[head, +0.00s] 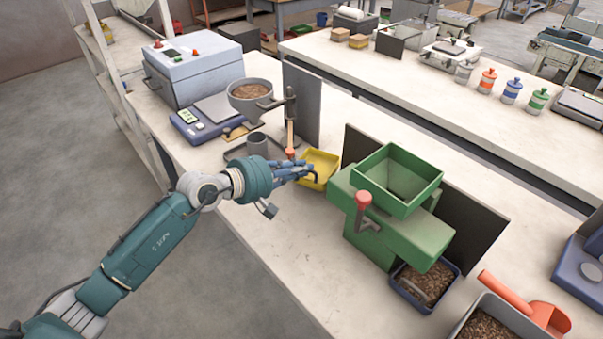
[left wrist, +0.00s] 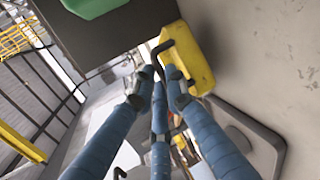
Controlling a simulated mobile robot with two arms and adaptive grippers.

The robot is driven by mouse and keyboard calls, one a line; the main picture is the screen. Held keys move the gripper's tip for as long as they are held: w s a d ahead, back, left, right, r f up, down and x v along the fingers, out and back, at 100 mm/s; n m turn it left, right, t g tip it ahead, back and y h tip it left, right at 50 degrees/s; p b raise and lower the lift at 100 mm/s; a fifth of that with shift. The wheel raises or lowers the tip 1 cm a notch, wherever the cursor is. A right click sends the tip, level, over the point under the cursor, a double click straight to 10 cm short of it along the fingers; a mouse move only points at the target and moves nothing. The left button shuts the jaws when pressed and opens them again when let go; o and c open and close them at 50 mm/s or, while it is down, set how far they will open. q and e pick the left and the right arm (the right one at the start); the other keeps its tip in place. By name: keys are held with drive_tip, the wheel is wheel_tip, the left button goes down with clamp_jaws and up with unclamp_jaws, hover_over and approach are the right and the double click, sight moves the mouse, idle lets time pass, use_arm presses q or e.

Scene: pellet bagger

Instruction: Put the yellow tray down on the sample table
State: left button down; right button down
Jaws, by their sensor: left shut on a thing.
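The yellow tray (head: 321,166) is small and open-topped, at the middle of the near pale bench (head: 270,215) in the head view. It also shows in the left wrist view (left wrist: 192,58), with a dark bent handle at its near side. My left gripper (head: 306,171) reaches in from the left, its blue fingers shut on this handle; the fingers (left wrist: 165,85) also show in the left wrist view. I cannot tell whether the tray touches the bench. Which surface is the sample table is not marked. My right gripper is out of view.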

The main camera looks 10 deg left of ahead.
use_arm(q)
drive_tip(key=f+b, duration=0.1)
drive_tip(key=f, duration=0.1)
drive_tip(key=f+b, duration=0.1)
drive_tip(key=shift+w+d+f, duration=0.1)
drive_tip(key=shift+w+f, duration=0.1)
drive_tip(key=shift+f, duration=0.15)
drive_tip(key=shift+r, duration=0.1)
drive_tip(key=c, duration=2)
unclamp_jaws()
drive_tip(key=shift+c, duration=0.2)
